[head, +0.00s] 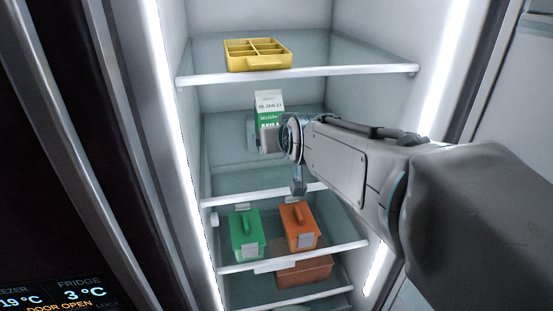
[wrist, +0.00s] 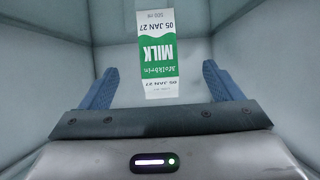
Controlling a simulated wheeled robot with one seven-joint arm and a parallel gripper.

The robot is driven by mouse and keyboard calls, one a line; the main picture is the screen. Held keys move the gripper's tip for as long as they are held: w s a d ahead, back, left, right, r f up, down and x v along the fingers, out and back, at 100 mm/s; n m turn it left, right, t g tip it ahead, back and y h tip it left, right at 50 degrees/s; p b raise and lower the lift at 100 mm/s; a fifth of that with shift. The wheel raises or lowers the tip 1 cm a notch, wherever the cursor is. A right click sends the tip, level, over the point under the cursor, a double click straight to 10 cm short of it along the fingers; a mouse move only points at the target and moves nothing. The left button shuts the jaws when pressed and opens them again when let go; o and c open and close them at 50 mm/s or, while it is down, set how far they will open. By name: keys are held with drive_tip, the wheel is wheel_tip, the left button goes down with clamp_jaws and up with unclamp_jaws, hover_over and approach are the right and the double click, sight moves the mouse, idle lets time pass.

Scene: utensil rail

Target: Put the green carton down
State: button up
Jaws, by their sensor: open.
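The green and white milk carton (head: 268,104) is upright in the fridge, at the second shelf (head: 235,178). Its lower part is hidden behind my gripper (head: 266,140), so its contact with the shelf does not show. In the wrist view the carton (wrist: 158,50) appears upside down, between and beyond the fingertips. My gripper (wrist: 158,78) is open, its two blue fingers spread wide. Gaps show between each finger and the carton.
A yellow divided tray (head: 258,55) sits on the top shelf (head: 340,71). A green box (head: 246,236) and an orange box (head: 299,228) stand on the shelf below the carton, with another orange box (head: 305,271) lower down. The second shelf is otherwise largely clear.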

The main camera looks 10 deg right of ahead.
drive_tip(key=s+f+g, duration=0.4)
drive_tip(key=s+f, duration=0.3)
drive_tip(key=s, duration=0.3)
drive_tip(key=s+d+f+g, duration=0.1)
drive_tip(key=s+f+g, duration=0.4)
drive_tip(key=s, duration=0.6)
wheel_tip(320, 180, down, 3)
drive_tip(key=shift+s+r, duration=0.2)
drive_tip(key=shift+c, duration=0.4)
